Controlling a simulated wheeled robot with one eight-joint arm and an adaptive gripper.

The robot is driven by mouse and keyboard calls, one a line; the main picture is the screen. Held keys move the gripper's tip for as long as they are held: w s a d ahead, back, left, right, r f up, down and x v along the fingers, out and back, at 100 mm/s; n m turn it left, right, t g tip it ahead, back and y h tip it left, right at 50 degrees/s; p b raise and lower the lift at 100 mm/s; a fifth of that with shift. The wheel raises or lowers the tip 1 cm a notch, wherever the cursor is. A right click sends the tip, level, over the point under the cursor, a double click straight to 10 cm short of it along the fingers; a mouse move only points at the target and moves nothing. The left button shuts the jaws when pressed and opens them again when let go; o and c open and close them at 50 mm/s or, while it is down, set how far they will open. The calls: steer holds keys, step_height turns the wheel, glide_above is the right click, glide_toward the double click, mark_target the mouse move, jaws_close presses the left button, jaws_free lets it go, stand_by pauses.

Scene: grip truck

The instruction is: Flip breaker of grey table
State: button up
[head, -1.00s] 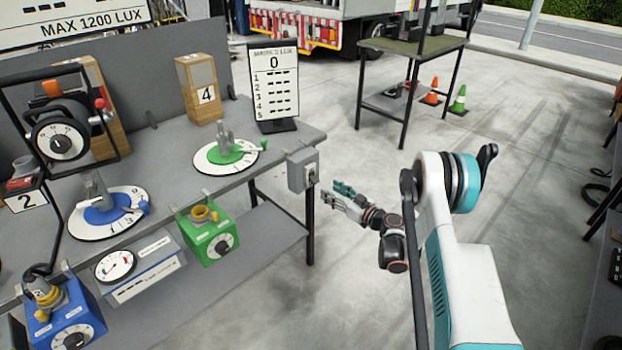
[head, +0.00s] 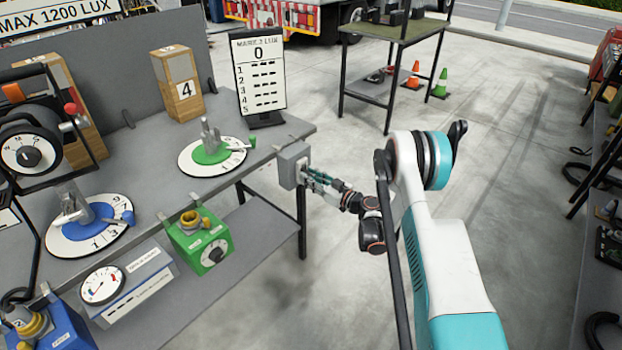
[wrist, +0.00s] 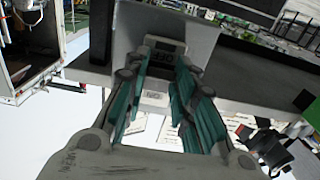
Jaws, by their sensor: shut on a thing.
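The breaker is a grey box (head: 292,163) fixed at the right end of the grey table (head: 262,158). My gripper (head: 308,176) is right at the front face of this box in the head view. In the wrist view, the breaker box (wrist: 190,35) fills the upper middle, and its front plate with a switch (wrist: 157,97) shows between the teal fingers of my gripper (wrist: 160,75). The fingers are shut on the switch, one on each side of it. The switch's exact position is partly hidden by the fingers.
On the grey table are a green dial (head: 212,153), a blue dial (head: 90,222), a score board (head: 262,80) and a wooden block marked 4 (head: 178,85). A green box (head: 200,242) is below the front edge. Open floor lies to the right.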

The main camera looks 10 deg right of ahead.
steer(key=shift+r+g+h+p, duration=0.35)
steer(key=shift+g+h+p, duration=0.05)
steer(key=shift+g+p, duration=0.2)
steer(key=o, duration=1.1)
steer(key=shift+c, duration=0.2)
steer(key=shift+s+d, duration=0.1)
steer(key=f+v, duration=0.1)
steer(key=v, duration=0.6)
steer(key=shift+r, duration=0.45)
steer(key=shift+s, duration=0.15)
